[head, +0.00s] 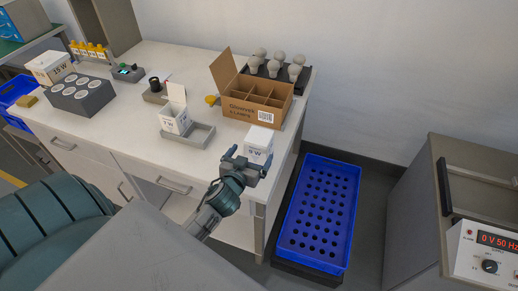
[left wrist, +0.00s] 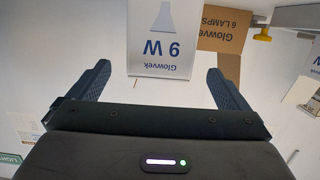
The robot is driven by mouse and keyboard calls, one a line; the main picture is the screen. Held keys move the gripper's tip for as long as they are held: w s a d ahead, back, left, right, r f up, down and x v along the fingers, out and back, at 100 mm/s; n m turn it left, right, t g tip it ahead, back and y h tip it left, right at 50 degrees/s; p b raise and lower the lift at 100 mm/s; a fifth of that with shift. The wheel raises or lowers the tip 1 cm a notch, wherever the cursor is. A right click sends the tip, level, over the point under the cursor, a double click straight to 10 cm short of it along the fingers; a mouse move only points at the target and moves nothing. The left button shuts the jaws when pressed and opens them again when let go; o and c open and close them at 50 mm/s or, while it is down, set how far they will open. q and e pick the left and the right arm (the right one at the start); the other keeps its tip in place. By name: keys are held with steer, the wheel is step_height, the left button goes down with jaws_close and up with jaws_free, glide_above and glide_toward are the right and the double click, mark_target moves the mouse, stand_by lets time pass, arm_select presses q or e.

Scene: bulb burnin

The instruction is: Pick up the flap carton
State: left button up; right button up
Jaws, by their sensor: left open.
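A small white carton (head: 175,122) with its flap standing open sits at the grey tray on the bench; part of a white carton (left wrist: 302,94) shows at the right edge of the left wrist view. A white 9 W carton (head: 259,143) stands near the bench's front right corner. My left gripper (head: 247,163) is open and empty at the near side of the 9 W carton. In the left wrist view the 9 W carton (left wrist: 163,38) appears upside down ahead of the fingers, between their lines. My right gripper is not in view.
A brown six-lamp carton (head: 250,103) with a raised flap stands behind, with several bulbs (head: 276,66) in a dark holder beyond it. The grey tray (head: 200,135) lies left of the 9 W carton. A blue perforated crate (head: 318,215) stands right of the bench.

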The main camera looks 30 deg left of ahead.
mark_target(255, 149)
arm_select(q)
steer(key=x, duration=0.3)
steer(key=shift+p, duration=0.3)
steer(key=shift+w, duration=0.25)
steer(key=p+x, duration=0.2)
steer(key=x, duration=0.2)
steer(key=shift+w+a+f, duration=0.15)
steer(key=shift+w+f, duration=0.1)
steer(key=shift+w, duration=0.1)
steer(key=shift+s, duration=0.1)
steer(key=shift+c, duration=0.5)
steer(key=c, duration=0.9)
steer(key=shift+c, duration=0.2)
